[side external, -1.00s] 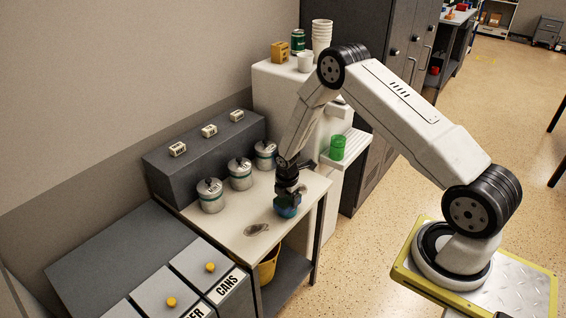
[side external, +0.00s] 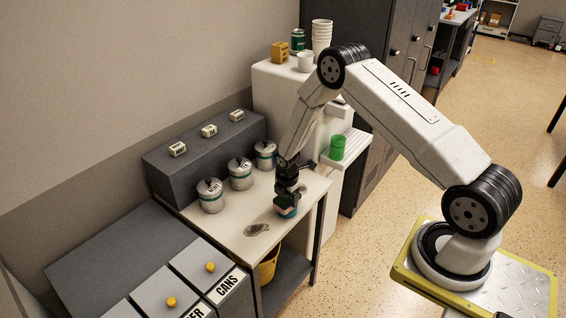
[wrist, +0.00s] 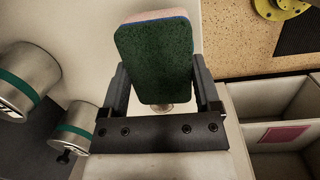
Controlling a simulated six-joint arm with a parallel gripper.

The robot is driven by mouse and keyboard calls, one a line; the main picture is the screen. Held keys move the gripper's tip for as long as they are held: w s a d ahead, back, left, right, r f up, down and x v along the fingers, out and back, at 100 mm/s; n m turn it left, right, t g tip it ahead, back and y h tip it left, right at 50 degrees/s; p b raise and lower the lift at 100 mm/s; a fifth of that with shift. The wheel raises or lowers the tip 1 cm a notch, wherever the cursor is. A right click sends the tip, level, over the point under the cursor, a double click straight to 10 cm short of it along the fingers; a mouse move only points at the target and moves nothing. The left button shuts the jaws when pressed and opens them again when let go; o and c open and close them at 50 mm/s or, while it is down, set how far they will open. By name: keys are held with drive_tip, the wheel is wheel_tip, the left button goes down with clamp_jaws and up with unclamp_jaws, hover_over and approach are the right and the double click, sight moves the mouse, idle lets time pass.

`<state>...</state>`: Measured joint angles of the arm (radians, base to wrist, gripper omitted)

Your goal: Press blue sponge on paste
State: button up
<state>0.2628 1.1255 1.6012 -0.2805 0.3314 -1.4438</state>
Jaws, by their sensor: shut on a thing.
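My gripper (side external: 287,194) is shut on a sponge (side external: 287,212) just above or at the counter's right part; I cannot tell whether it touches the top. In the wrist view the sponge (wrist: 155,55) sits between the two fingers of my gripper (wrist: 160,92). It shows a dark green face with a thin blue line and a pinkish layer at its far edge. A dark grey smear (side external: 256,229), which looks like the paste, lies on the pale counter, left of and nearer than the sponge and apart from it.
Several lidded canisters (side external: 240,174) stand along the back of the pale counter (side external: 225,230), before a dark box ledge (side external: 205,150). A green cup (side external: 337,148) stands on a white shelf to the right. A yellow bucket (side external: 268,266) is under the counter. Grey lidded bins (side external: 190,275) adjoin at front left.

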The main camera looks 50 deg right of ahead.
sight(285, 200)
drive_tip(key=shift+r, duration=3.35)
drive_tip(key=shift+a+r+m, duration=0.6)
drive_tip(key=shift+r+m, duration=0.05)
drive_tip(key=shift+m, duration=0.05)
drive_tip(key=s+a+r+m+g, duration=0.1)
drive_tip(key=s+a+r+m, duration=0.2)
drive_tip(key=a+r+m, duration=0.3)
drive_tip(key=s+a+r+m, duration=0.3)
drive_tip(key=a+r+m, duration=0.4)
drive_tip(key=m, duration=0.2)
drive_tip(key=shift+s+r+g+y, duration=0.15)
drive_tip(key=shift+s+g+y, duration=0.15)
drive_tip(key=shift+s+g, duration=0.1)
